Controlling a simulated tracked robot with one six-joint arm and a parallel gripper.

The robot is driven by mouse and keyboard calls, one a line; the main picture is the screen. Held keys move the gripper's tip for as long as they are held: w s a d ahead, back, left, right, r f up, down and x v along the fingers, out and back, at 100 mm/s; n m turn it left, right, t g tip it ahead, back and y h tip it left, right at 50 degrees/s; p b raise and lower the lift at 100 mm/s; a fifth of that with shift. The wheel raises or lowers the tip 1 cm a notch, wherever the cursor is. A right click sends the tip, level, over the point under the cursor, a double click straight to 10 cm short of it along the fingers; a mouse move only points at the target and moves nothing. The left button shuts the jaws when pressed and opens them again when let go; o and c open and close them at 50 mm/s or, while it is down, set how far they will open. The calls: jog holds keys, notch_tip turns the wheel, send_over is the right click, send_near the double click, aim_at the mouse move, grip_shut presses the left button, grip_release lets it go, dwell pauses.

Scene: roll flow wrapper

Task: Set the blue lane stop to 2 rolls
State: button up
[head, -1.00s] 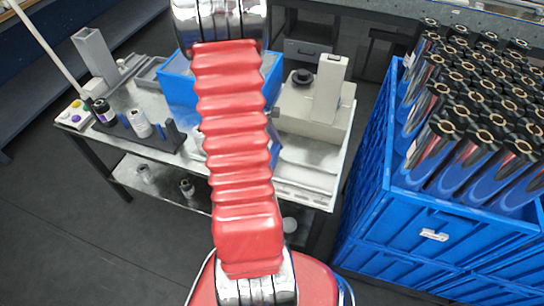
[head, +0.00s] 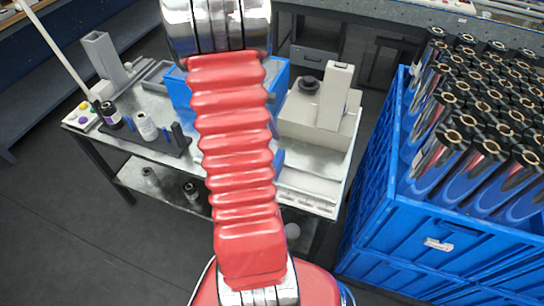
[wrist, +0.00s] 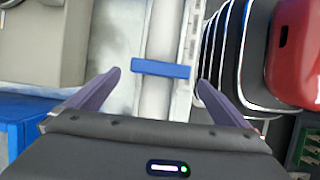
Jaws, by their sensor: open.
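The blue lane stop (wrist: 160,69) is a short blue bar lying across a pale, narrow lane in the wrist view. My gripper (wrist: 159,79) is open, with one purple-grey finger on each side of the bar. The right fingertip is near the bar's right end, and the left fingertip is a little off its left end. I see no clear grip on it, and cannot tell how high the fingers are above it. In the head view my red arm hides the gripper and most of the lane area. Any scale marks are too small to read.
A metal cart (head: 308,202) carries a blue bin (head: 180,90), a beige machine (head: 298,121) and a dark rack (head: 172,146) with bottles. A blue crate (head: 400,215) full of rolls stands at the right. The dark floor (head: 70,220) at left is open.

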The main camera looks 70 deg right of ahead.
jog(key=v, duration=0.7)
jog(key=shift+w, duration=0.1)
dwell(0.5)
jog(key=w+a+r+m+t+h, duration=0.1)
jog(key=w+a+r+m+t, duration=0.25)
jog(key=a, duration=0.65)
jog(key=w+a+r+m+t, duration=0.15)
jog(key=w+a+r, duration=0.25)
jog(key=w+a, duration=0.45)
jog(key=a+r+n+t, duration=0.2)
jog(key=a+r, duration=0.2)
jog(key=a, duration=0.7)
jog(key=a+r+n+t+y, duration=0.1)
jog(key=a+r+n+t, duration=0.2)
jog(key=a, duration=0.8)
jog(key=shift+s+a+r, duration=0.2)
jog(key=shift+a+r, duration=0.1)
jog(key=shift+r, duration=0.6)
